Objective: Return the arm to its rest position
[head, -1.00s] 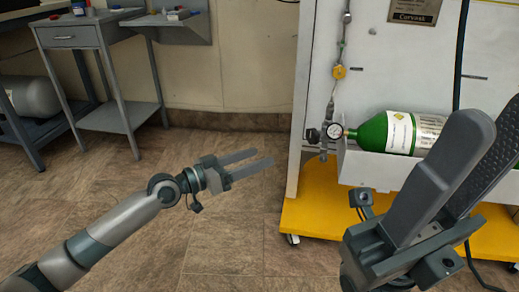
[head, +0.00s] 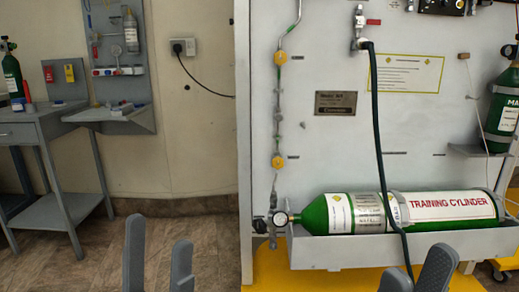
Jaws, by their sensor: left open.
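My left gripper (head: 158,252) shows at the bottom edge, left of the panel, with two grey fingers pointing up and a clear gap between them. It is open and empty. The rest of both grippers and both arms are below the view.
The white trainer panel (head: 330,150) stands on a yellow base (head: 268,268). A dark green hose (head: 377,130) hangs down in front of the cylinder towards my right gripper. A grey side table (head: 50,130) stands at the left. The floor (head: 100,255) between table and panel is clear.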

